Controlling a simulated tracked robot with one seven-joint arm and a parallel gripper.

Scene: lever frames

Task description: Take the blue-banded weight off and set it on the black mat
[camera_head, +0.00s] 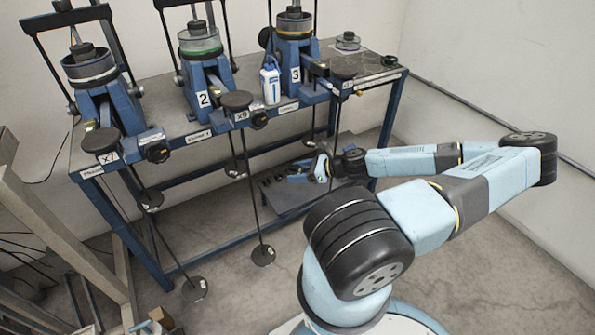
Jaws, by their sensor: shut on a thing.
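My gripper (303,170) is small and far off, low in front of the bench under lever frame 3. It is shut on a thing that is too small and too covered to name. I cannot make out a blue band on any weight. Weight hangers with round plates hang below the levers: a left one (195,290), a middle one (263,255) and one near my gripper (310,143). A dark, flat surface (300,203) lies low below my gripper. I cannot tell whether it is the black mat.
The blue bench (258,122) carries three lever frames, marked 2 (203,98) and 3 (295,75) at the middle and right. A white and blue bottle (270,82) stands between them. Bench legs and hanging rods crowd my gripper. The floor (480,255) at right is clear.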

